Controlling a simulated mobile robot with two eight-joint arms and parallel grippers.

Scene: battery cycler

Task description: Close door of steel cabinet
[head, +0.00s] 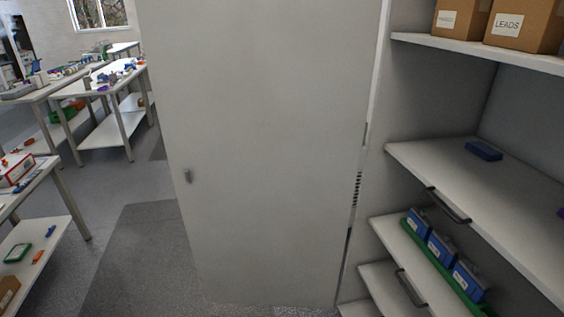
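The steel cabinet's door (270,150) is a large pale grey panel in the middle of the head view. It stands swung open, to the left of the cabinet's interior. The cabinet's shelves (440,158) are exposed on the right. Neither of my grippers is in view.
Boxes (522,24), one labelled LEADS, stand on the top shelf. A blue item (483,150) lies on the middle shelf. Blue units (441,250) sit on a green tray below. Workbenches (105,88) stand at the left. Grey floor (135,250) lies clear left of the door.

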